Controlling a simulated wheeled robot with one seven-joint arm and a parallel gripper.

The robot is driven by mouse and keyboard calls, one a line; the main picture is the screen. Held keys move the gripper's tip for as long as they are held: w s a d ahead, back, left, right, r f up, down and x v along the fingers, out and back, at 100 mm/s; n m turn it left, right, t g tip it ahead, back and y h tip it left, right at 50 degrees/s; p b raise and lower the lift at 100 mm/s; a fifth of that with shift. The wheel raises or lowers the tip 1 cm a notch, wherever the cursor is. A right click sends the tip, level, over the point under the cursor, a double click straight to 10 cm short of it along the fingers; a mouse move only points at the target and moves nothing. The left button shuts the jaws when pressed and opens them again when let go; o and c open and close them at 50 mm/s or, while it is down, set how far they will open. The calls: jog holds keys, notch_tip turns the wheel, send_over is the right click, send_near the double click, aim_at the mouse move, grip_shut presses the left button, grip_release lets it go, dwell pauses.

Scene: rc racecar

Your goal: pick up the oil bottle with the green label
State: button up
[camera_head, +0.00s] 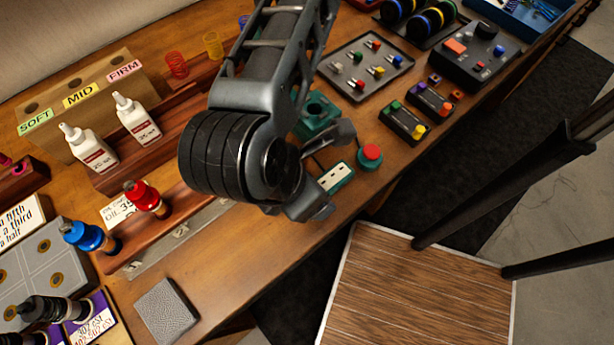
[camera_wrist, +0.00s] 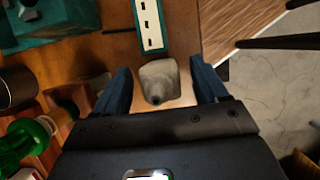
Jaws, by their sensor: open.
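My gripper (camera_head: 322,172) is open over the front edge of the workbench. In the wrist view its two blue fingers (camera_wrist: 162,86) stand on either side of a pale grey bottle (camera_wrist: 160,80) with a dark nozzle tip, with a gap on each side. No label shows on this bottle from above, and my gripper hides it in the head view. Two white bottles, one nearer (camera_head: 90,150) and one farther (camera_head: 138,120), stand on the wooden rack at left. I see no green label on any bottle.
A white slotted strip with a teal edge (camera_head: 336,177) lies beside my gripper, near a red button (camera_head: 370,153). A teal fixture (camera_head: 316,112) stands behind. Red (camera_head: 145,197) and blue (camera_head: 88,236) shock absorbers are at left. A wooden-topped stool (camera_head: 420,290) stands before the bench.

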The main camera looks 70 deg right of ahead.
jog(key=c, duration=1.1)
jog(key=shift+o, duration=0.2)
jog(key=shift+r, duration=0.1)
